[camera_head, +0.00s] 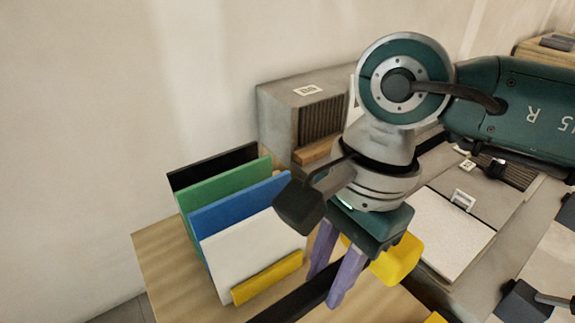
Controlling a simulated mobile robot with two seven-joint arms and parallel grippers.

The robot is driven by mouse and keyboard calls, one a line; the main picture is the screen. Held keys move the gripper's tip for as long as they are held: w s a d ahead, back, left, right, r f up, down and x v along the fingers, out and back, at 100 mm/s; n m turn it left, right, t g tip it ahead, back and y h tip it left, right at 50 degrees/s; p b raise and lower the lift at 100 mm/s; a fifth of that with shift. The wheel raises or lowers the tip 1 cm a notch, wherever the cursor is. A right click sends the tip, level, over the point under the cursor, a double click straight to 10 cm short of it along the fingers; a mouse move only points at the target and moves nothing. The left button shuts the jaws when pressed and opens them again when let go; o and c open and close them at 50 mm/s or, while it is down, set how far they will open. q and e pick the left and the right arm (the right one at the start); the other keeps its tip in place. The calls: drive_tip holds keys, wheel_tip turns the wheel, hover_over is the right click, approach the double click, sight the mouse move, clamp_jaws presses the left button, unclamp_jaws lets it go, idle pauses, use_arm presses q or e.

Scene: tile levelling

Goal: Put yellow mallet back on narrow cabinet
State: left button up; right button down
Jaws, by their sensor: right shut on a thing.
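My right gripper (326,289), with purple fingers pointing down, is shut on the yellow mallet (402,260). The yellow head shows just right of the fingers and is partly hidden by the gripper. A dark bar (288,306), which looks like the mallet's handle, runs to the lower left past the fingers. A light wooden top (165,258) lies below and left of the gripper; it may be the narrow cabinet's top, but I cannot tell for sure. My left gripper is not in view.
Black, green (222,192), blue and white (250,250) boards stand on the wooden top, with a yellow strip (268,277) in front. A grey block with a ribbed face (320,122) stands behind. White tile (445,230) and grey slabs lie at right. Bare wood is free at the left edge.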

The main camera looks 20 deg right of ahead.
drive_tip(key=shift+a+f, duration=0.15)
drive_tip(key=shift+b+x, duration=0.85)
drive_tip(key=shift+x, duration=0.15)
drive_tip(key=f+b, duration=0.4)
drive_tip(key=f, duration=0.1)
drive_tip(key=shift+w+d+f, duration=0.1)
drive_tip(key=shift+d+f, duration=0.1)
drive_tip(key=shift+d, duration=0.1)
drive_tip(key=shift+f+b, duration=0.4)
drive_tip(key=shift+b, duration=0.2)
drive_tip(key=shift+f+b, duration=0.25)
drive_tip(key=shift+b, duration=0.15)
drive_tip(key=c, duration=0.6)
unclamp_jaws()
